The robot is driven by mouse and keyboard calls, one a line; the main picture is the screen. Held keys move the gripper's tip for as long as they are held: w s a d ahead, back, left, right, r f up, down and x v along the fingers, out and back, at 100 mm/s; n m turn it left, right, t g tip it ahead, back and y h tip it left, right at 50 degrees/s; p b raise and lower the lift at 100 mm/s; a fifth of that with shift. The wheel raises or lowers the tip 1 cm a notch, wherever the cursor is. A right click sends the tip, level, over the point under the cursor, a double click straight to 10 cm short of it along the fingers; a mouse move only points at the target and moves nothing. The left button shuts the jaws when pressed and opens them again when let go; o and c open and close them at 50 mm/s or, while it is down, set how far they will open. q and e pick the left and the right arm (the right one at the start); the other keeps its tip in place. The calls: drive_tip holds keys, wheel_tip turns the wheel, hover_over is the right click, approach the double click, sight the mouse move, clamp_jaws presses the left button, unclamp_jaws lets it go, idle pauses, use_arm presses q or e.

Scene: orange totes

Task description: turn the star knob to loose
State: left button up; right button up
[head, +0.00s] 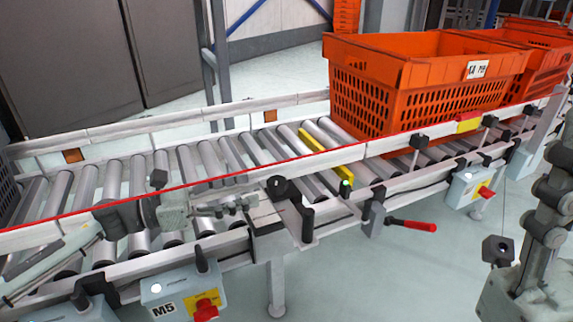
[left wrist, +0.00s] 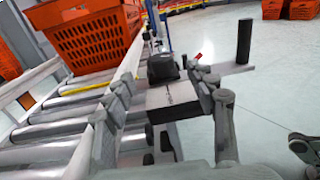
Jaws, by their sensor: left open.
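A black knob (head: 283,188), which I take for the star knob, stands on a pale block on the near rail of the roller conveyor. Its exact lobes are too small to tell. My left gripper (head: 238,205) reaches in from the left over the rollers, its fingertips just left of the knob and apart from it. In the left wrist view the knob (left wrist: 163,68) shows ahead, between the two open, empty fingers (left wrist: 160,88).
An orange tote (head: 400,95) stands on the rollers behind, beyond a yellow strip (head: 327,153). A black post (head: 308,224) and a red-handled lever (head: 412,225) are right of the knob. A control box marked M5 (head: 160,289) hangs below the rail.

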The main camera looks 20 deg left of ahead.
sight(278, 180)
use_arm(q)
drive_tip(key=shift+w+d, duration=0.25)
drive_tip(key=x, duration=0.5)
drive_tip(key=shift+w+d+r, duration=0.1)
drive_tip(key=shift+w+d, duration=0.05)
drive_tip(key=shift+d, duration=0.2)
drive_tip(key=shift+w+d, duration=0.4)
drive_tip(key=shift+d, duration=0.15)
drive_tip(key=c, duration=1.2)
